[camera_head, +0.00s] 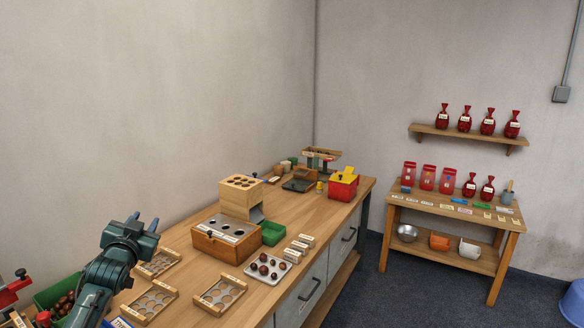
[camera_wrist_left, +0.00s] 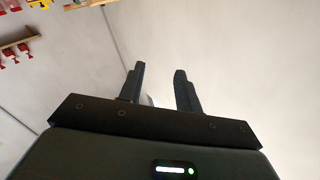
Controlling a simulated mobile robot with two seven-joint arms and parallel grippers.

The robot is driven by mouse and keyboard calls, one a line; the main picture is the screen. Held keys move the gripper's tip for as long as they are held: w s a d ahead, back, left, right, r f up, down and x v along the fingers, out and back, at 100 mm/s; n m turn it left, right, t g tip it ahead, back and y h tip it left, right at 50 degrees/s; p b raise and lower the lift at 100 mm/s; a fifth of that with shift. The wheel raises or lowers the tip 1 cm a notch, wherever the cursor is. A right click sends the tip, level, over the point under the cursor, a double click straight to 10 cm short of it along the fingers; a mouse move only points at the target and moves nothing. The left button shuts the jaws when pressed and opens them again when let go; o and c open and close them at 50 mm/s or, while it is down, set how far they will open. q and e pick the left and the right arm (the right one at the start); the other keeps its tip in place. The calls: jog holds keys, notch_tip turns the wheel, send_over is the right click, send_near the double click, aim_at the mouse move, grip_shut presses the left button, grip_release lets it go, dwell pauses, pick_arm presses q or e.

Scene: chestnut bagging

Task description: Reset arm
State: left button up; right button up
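My left gripper (camera_head: 142,224) is raised above the left part of the wooden workbench (camera_head: 320,208) in the head view. In the left wrist view its two dark fingers (camera_wrist_left: 159,82) stand apart with a gap between them. A small pale shape shows low in the gap, and I cannot tell what it is. The wrist view looks tilted toward the wall, with the shelf and red bags at its upper left. My right gripper is in neither view.
On the bench are wooden trays with round holes (camera_head: 220,295), a white tray of chestnuts (camera_head: 268,268), a wooden box (camera_head: 226,237), a green bin (camera_head: 272,233) and a red-yellow box (camera_head: 343,184). A side table (camera_head: 455,208) and wall shelf (camera_head: 468,136) hold red bags. Dark floor lies between bench and side table.

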pick_arm(q)
jog(key=s+d+f+g+h, duration=0.2)
jog(key=s+d+f, duration=0.4)
jog(key=s+f, duration=0.3)
jog(key=s+d+f+g+h, duration=0.1)
jog(key=s+d+f, duration=0.45)
jog(key=f, duration=0.55)
jog(key=s+d+f+g+h, duration=0.1)
jog(key=s+d+f, duration=0.1)
jog(key=s, duration=0.6)
jog(key=s+d+f+g, duration=0.1)
jog(key=s+d+f, duration=0.2)
jog(key=s, duration=0.5)
jog(key=s+d+f+g+h, duration=0.1)
jog(key=s+d+f+g, duration=0.1)
jog(key=s+d, duration=0.3)
jog(key=s, duration=0.4)
jog(key=shift+f+h, duration=0.15)
jog(key=shift+h, duration=0.15)
